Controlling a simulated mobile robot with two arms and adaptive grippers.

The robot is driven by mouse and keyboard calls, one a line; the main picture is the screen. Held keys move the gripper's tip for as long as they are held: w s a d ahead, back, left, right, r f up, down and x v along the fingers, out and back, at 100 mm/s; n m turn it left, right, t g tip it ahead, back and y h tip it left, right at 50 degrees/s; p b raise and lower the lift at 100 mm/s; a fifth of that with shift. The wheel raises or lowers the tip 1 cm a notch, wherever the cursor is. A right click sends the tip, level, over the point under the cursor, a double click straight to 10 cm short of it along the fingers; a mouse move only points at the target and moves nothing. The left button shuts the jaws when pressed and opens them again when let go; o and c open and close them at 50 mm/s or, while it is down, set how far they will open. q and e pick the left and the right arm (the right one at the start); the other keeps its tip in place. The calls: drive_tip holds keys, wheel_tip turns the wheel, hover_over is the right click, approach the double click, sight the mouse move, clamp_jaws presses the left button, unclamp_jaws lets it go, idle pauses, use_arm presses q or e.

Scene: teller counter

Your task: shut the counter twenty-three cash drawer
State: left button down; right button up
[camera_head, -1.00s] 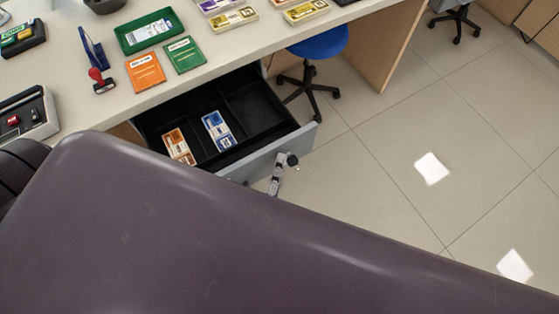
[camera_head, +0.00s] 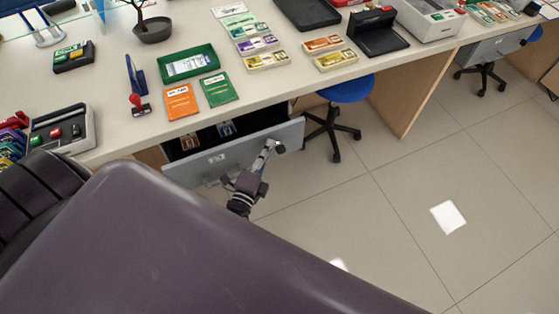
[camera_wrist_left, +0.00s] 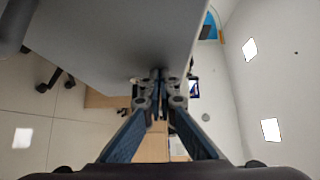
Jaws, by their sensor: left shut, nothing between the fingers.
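The cash drawer (camera_head: 190,168) under the counter is partly open. A narrow strip of its black inside shows above the grey front panel, with the tops of banded notes (camera_head: 226,129) in it. My left gripper (camera_head: 271,147) is shut and empty, with its tips at the right part of the drawer front. In the left wrist view my left gripper (camera_wrist_left: 157,78) shows closed fingertips close to a large grey panel (camera_wrist_left: 115,40), which looks like the drawer front. I cannot tell exactly whether they touch. My right gripper is not in view.
The counter (camera_head: 120,112) holds an orange booklet (camera_head: 181,101), a green booklet (camera_head: 218,90), a green tray (camera_head: 160,77) and a red stamp (camera_head: 139,106). A blue stool (camera_head: 347,88) stands right of the drawer. The tiled floor (camera_head: 375,225) in front is clear.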

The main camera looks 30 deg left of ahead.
use_arm(q)
drive_tip(key=w+a+b, duration=0.1)
drive_tip(key=w+a, duration=0.5)
drive_tip(key=a, duration=0.2)
drive_tip(key=shift+r+b, duration=0.15)
drive_tip(key=shift+b, duration=0.25)
